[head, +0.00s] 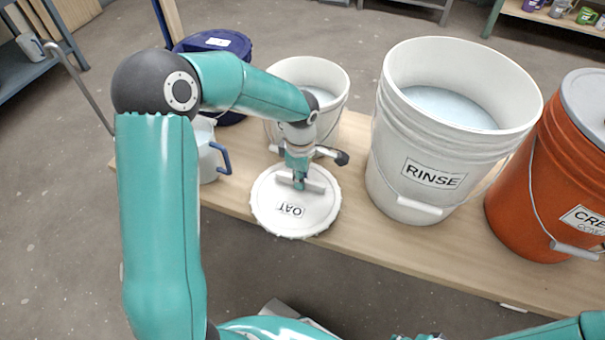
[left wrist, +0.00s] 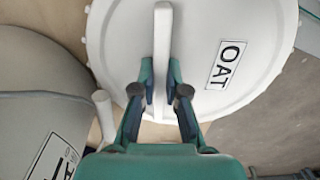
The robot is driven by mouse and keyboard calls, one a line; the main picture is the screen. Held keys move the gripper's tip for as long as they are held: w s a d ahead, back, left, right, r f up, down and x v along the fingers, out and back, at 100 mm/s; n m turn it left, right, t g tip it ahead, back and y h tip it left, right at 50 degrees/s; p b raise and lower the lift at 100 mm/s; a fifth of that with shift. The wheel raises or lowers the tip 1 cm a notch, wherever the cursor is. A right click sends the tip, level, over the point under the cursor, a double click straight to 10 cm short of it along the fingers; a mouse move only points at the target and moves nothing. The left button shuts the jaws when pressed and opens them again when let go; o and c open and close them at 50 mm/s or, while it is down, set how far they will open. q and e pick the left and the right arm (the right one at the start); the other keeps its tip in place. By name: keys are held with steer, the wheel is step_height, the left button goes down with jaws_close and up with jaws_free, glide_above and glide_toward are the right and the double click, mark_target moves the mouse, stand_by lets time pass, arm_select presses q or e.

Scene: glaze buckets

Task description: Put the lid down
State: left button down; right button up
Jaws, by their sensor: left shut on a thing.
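The lid (head: 268,208) is a round white disc with a ridged rim, a raised bar handle and an OAT label. It also shows in the left wrist view (left wrist: 210,30). My left gripper (head: 300,178) is shut on the bar handle, with one finger on each side of it (left wrist: 162,95). The lid looks about level and overlaps the table's front edge; I cannot tell whether it touches the table. A smaller open white bucket (head: 330,85) stands just behind it. Only small parts at the bottom edge may be my right gripper; its fingers are not clear.
A large white RINSE bucket (head: 400,150) with pale liquid stands right of the lid on the wooden table (head: 230,195). An orange bucket (head: 525,190) stands further right.

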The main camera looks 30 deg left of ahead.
arm_select(q)
steer(key=shift+w+d+f, duration=0.15)
steer(key=shift+f, duration=0.05)
steer(key=c, duration=1.2)
jaws_free()
steer(key=shift+r, duration=0.1)
steer(key=shift+r, duration=0.1)
steer(key=shift+r, duration=0.3)
step_height(320, 180, up, 11)
steer(key=p, duration=0.3)
steer(key=shift+r+p, duration=0.2)
steer(key=shift+p, duration=0.2)
